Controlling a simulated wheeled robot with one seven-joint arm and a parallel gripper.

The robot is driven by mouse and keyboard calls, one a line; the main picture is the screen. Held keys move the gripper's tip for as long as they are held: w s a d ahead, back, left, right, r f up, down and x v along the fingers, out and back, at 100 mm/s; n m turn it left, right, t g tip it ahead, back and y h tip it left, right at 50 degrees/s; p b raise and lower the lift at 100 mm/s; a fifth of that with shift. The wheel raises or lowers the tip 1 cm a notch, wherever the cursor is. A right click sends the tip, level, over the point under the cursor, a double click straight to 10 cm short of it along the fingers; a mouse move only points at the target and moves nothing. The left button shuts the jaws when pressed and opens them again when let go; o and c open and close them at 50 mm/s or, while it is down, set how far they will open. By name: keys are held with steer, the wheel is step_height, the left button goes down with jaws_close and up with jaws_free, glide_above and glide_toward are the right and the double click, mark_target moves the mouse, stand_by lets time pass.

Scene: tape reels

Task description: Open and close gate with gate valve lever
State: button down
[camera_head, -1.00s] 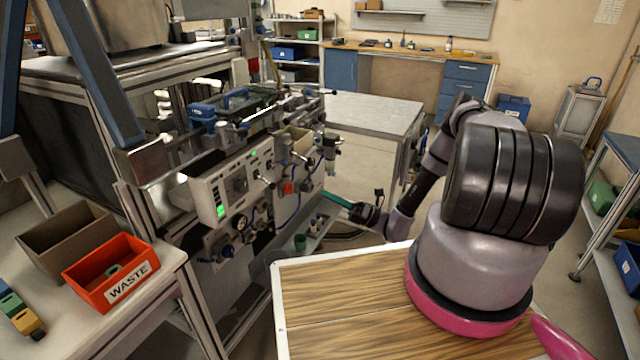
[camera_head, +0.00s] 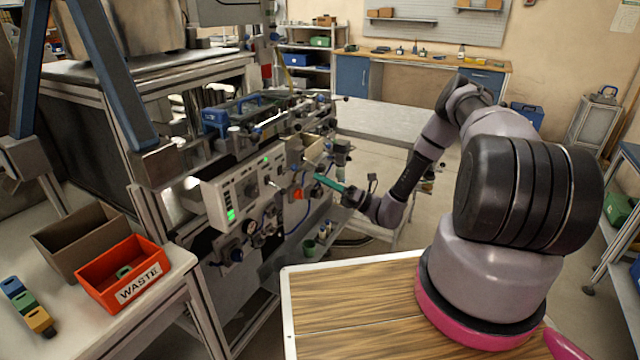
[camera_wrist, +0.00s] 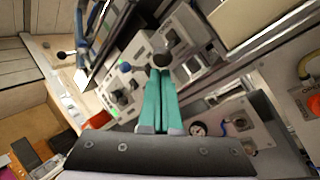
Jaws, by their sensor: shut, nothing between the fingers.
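The machine's control panel (camera_head: 245,187) has a green light, switches and small levers. I cannot tell which knob belongs to the gate valve lever, and the gate is not clearly visible.
A red WASTE bin (camera_head: 124,273) and a brown bin (camera_head: 78,238) stand on the left bench. A pressure gauge (camera_wrist: 199,129) is right of my fingers in the wrist view. A wood-topped surface (camera_head: 345,300) is in front. Open floor lies behind my arm.

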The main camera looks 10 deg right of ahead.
steer(key=shift+r, duration=0.1)
steer(key=shift+s+d+r+h, duration=0.1)
steer(key=shift+r+h, duration=0.05)
steer(key=shift+h, duration=0.15)
